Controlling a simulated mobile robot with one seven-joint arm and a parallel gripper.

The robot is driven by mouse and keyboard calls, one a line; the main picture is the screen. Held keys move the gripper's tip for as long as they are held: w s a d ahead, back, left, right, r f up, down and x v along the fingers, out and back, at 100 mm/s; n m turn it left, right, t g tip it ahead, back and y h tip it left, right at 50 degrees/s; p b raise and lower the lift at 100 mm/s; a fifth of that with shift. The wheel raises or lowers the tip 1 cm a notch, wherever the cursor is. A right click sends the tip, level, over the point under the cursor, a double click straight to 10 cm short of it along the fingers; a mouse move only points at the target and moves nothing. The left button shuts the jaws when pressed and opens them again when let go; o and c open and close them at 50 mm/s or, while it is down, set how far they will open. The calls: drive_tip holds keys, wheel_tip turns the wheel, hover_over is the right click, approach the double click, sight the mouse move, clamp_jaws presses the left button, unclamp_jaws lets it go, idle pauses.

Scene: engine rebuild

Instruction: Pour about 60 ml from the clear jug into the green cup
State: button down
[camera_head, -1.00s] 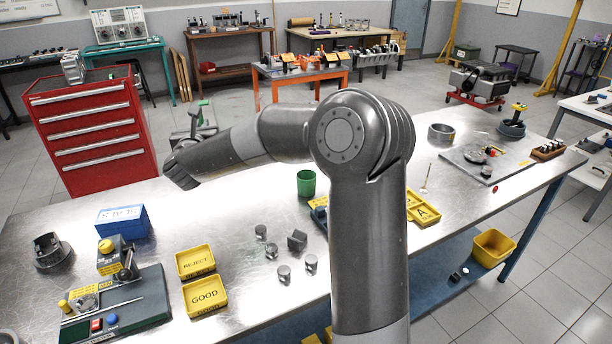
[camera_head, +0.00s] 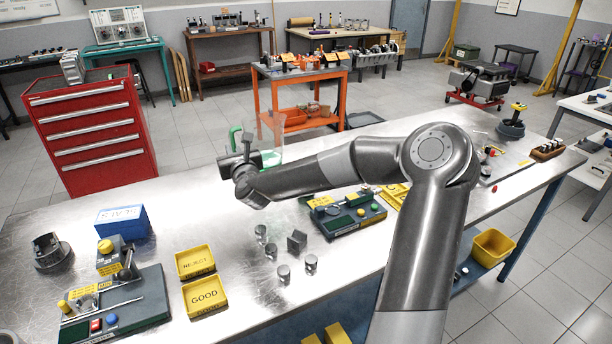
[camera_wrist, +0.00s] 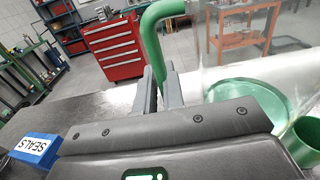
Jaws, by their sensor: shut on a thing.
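My gripper (camera_head: 240,155) is shut on the green handle of the clear jug (camera_head: 272,135), left of the middle in the head view. In the wrist view the fingers (camera_wrist: 160,90) close around the handle, and the clear jug (camera_wrist: 245,75) stands to its right with green liquid or a green base low in it. The jug looks about upright; its height above the bench is hard to tell. The green cup (camera_wrist: 304,142) shows at the right edge of the wrist view, close beside the jug. My arm hides it in the head view.
The steel bench (camera_head: 225,225) holds yellow REJECT (camera_head: 195,263) and GOOD (camera_head: 205,297) trays, several metal parts, a blue SEALS box (camera_head: 122,222) and a green fixture (camera_head: 345,215). A red drawer cabinet (camera_head: 95,130) stands behind. Bare bench lies around the metal parts.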

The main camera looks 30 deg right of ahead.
drive_tip(key=s+d+f+n+y, duration=0.2)
drive_tip(key=y, duration=0.1)
drive_tip(key=shift+s, duration=0.4)
drive_tip(key=shift+s+d+f+n+y, duration=0.1)
drive_tip(key=shift+s+d+n+y, duration=0.25)
drive_tip(key=shift+y, duration=0.35)
drive_tip(key=shift+s+d+r+n+g+y, duration=1.45)
drive_tip(key=shift+s+r+n+g+y, duration=1)
drive_tip(key=shift+s, duration=2.8)
drive_tip(key=shift+s+d+r+n+g+y, duration=1.7)
drive_tip(key=shift+s+r+y, duration=1.3)
drive_tip(key=shift+s, duration=2.2)
wheel_tip(320, 180, down, 15)
drive_tip(key=shift+a+r+n, duration=0.15)
drive_tip(key=shift+a+n, duration=0.15)
drive_tip(key=shift+a, duration=0.1)
drive_tip(key=shift+w+r, duration=0.1)
drive_tip(key=shift+r, duration=0.05)
